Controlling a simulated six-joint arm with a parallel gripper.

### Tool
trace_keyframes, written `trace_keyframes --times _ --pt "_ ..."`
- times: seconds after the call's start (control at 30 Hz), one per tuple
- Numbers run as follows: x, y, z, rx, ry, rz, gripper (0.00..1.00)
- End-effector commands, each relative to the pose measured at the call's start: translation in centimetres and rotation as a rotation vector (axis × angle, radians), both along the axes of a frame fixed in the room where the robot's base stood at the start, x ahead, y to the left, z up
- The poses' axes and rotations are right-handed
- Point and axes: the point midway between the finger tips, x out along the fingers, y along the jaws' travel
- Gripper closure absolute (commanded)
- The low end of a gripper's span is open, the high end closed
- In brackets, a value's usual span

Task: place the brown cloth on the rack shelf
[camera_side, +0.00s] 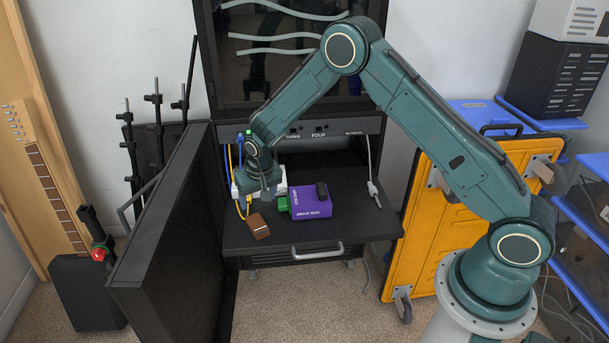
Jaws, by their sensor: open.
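The brown cloth (258,227) is a small folded-looking brown piece. It lies on the black rack shelf (345,225), near the shelf's front left edge. My gripper (250,207) points down over the left part of the shelf, just above and behind the cloth. Its jaws are open, though the fingers are small and dark here. I cannot tell whether a finger touches the cloth.
A purple box (311,202) with a black item on top and a green plug (283,204) sits right of the cloth. White and coloured cables are behind my gripper. The open black rack door (165,235) stands close on the left. The shelf's right side is mostly clear.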

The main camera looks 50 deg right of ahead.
Motion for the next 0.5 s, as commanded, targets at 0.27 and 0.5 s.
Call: trace_keyframes --times 0.27,0.5 --pt "0.0 0.0 0.1 0.000 0.000 0.000 0.34" --pt "-0.4 0.0 2.3 0.002 -0.009 0.010 0.34"
